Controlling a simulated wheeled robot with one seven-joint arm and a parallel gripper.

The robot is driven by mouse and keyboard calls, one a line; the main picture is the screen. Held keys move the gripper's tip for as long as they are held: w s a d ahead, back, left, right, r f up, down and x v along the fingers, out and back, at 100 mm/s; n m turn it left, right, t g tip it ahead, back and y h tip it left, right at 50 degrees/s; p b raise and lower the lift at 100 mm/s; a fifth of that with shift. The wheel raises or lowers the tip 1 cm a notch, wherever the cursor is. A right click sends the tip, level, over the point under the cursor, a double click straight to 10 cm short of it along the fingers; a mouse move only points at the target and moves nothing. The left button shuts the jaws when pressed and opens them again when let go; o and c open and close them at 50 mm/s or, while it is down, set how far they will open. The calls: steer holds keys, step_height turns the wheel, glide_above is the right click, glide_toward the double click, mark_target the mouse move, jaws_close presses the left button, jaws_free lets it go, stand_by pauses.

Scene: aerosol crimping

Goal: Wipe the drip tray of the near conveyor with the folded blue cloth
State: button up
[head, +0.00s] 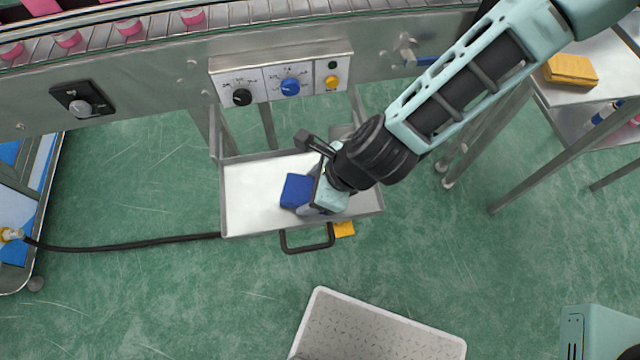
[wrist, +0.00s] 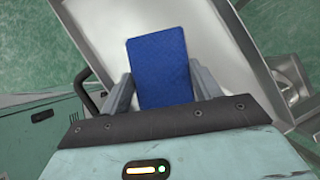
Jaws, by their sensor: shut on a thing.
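The folded blue cloth (head: 297,191) is held between the fingers of my gripper (head: 318,203), over the middle of the drip tray. It also shows in the wrist view (wrist: 160,68), upright between the two grey fingers (wrist: 162,92). The drip tray (head: 250,197) is a shallow pale metal tray with a raised rim and a black handle, below the near conveyor (head: 170,55). Its bare floor also shows in the wrist view (wrist: 222,60). I cannot tell whether the cloth touches the tray floor. My gripper and wrist hide the tray's right part.
A control panel (head: 285,78) with knobs is above the tray. A yellow object (head: 344,229) shows at the tray's front edge. A grey crate (head: 375,330) stands on the floor in front. A black hose (head: 130,244) runs left. A metal table (head: 600,75) with a yellow cloth (head: 571,69) is at right.

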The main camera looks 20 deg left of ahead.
mark_target(294, 194)
steer(key=shift+s+a+p, duration=0.2)
steer(key=shift+s+a, duration=0.25)
steer(key=shift+a, duration=0.3)
steer(key=shift+s+a+p, duration=0.15)
steer(key=shift+s+a, duration=0.3)
steer(key=shift+a, duration=0.25)
steer(key=shift+s+a+f, duration=0.1)
steer(key=shift+s+a, duration=0.4)
steer(key=shift+a, duration=0.25)
steer(key=shift+s+a+f, duration=0.1)
steer(key=shift+s+a, duration=0.35)
steer(key=shift+a, duration=0.3)
steer(key=shift+s+a+r+p, duration=0.1)
steer(key=shift+s+a+p, duration=0.3)
steer(key=shift+a, duration=0.3)
steer(key=shift+s+a+p, duration=0.25)
steer(key=shift+s+a, duration=0.25)
steer(key=shift+a, duration=0.15)
steer(key=shift+a+r, duration=0.1)
